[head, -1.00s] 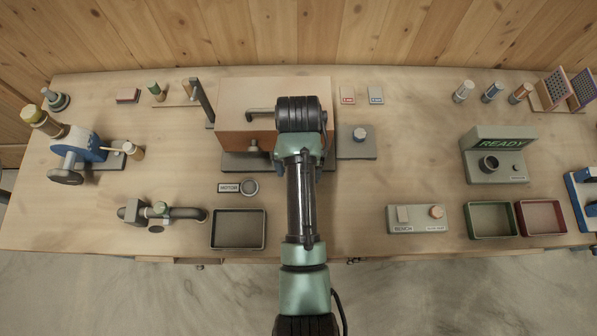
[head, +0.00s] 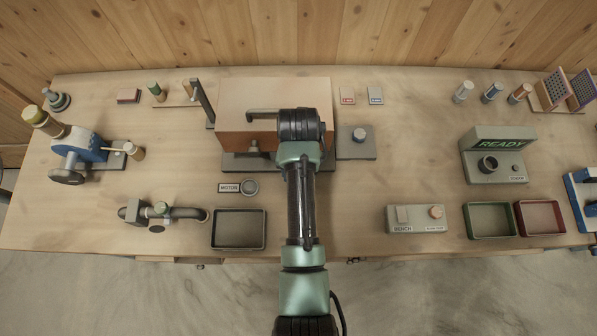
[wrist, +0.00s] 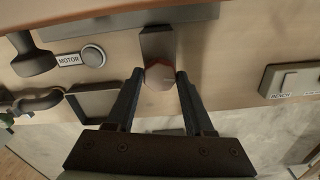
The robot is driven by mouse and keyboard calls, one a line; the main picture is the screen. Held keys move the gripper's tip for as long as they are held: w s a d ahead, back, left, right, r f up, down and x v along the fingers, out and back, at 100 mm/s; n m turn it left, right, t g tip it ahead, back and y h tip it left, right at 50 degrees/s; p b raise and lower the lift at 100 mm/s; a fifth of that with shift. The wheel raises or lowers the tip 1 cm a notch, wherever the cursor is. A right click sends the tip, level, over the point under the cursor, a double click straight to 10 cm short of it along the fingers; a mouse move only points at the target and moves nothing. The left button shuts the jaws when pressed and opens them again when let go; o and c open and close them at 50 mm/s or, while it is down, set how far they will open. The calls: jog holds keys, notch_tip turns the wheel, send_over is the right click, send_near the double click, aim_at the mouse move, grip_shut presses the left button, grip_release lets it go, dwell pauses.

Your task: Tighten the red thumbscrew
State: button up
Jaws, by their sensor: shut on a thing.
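The thumbscrew (wrist: 159,78) shows in the wrist view as a dull red, faceted head at the near end of a grey bracket (wrist: 157,42). My gripper (wrist: 160,73) has one finger on each side of the head and is shut on it. A thin light mark runs across the head. How far the screw is turned in cannot be told. In the head view my own arm hides the thumbscrew and the fingers. The brown mixer box (head: 240,105) stands on its grey base behind my arm.
A MOTOR label and round button (head: 250,187) and a dark empty tray (head: 239,248) lie left of my arm. A BENCH switch box (head: 416,228) lies to the right. A bent handle (head: 262,114) sticks out at the mixer box. The bench between is mostly clear.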

jog(key=shift+r+m, duration=0.1)
jog(key=shift+m, duration=0.3)
grip_shut()
